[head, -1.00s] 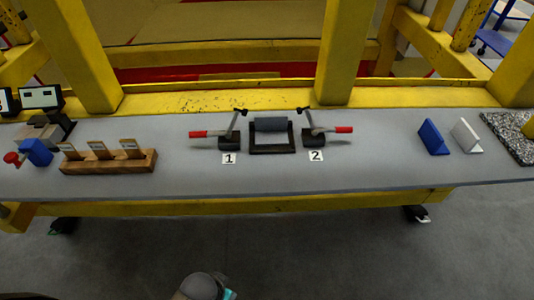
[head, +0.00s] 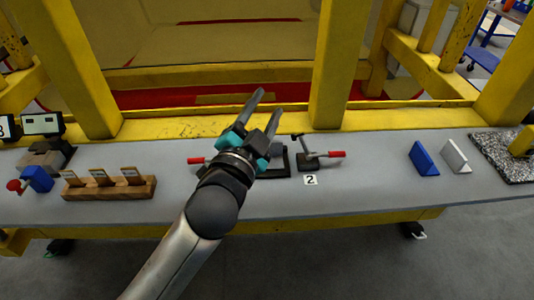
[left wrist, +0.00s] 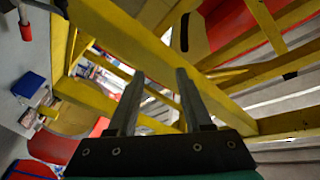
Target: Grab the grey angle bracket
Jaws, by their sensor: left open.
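The light grey angle bracket (head: 455,156) stands on the right part of the grey table in the head view, just right of a similar blue bracket (head: 423,159). My left gripper (head: 264,106) is open and empty, raised above the middle of the table and pointing to the back. It is well to the left of the grey bracket and apart from it. In the left wrist view, its two fingers (left wrist: 160,76) are spread with nothing between them. I cannot make out the grey bracket there. My right gripper is not in view.
My left arm partly hides a black fixture with toggle clamps, near the label 2 (head: 310,180). A wooden block with slots (head: 110,188) and a blue vise (head: 38,179) stand at left. A speckled slab (head: 495,160) lies at far right. Yellow posts (head: 342,65) rise behind the table.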

